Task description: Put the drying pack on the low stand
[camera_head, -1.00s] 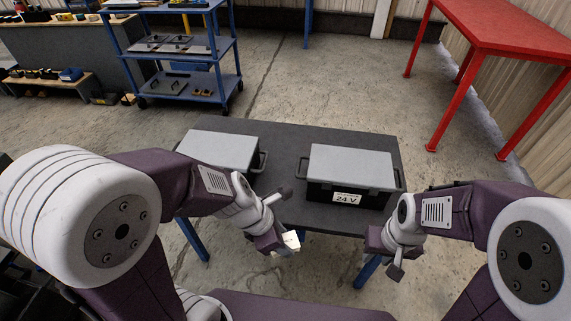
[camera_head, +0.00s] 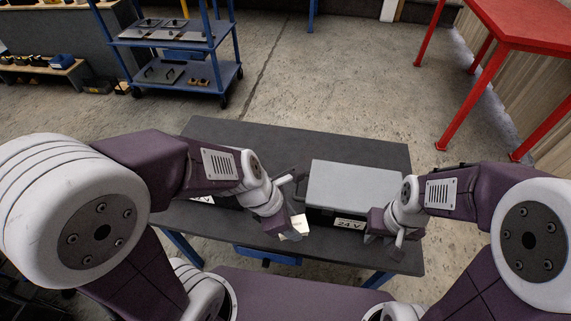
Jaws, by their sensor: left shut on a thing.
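My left gripper (camera_head: 290,230) is shut on a small white packet (camera_head: 297,226), which looks like the drying pack. It holds the packet above the near part of the dark table, left of the grey-lidded box. My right gripper (camera_head: 376,226) is in front of that box's right side; its jaws are too small and turned to read. A low stand (camera_head: 62,70) with a pale wooden top is at the far left on the floor, bearing several dark items and a blue one. Whether this is the task's low stand is not certain.
The dark table (camera_head: 265,137) carries a grey-lidded box marked 24 V (camera_head: 352,183). A second box is mostly hidden behind my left arm. A blue trolley (camera_head: 182,43) stands at the back left, a red table (camera_head: 525,22) at the back right. Floor between them is clear.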

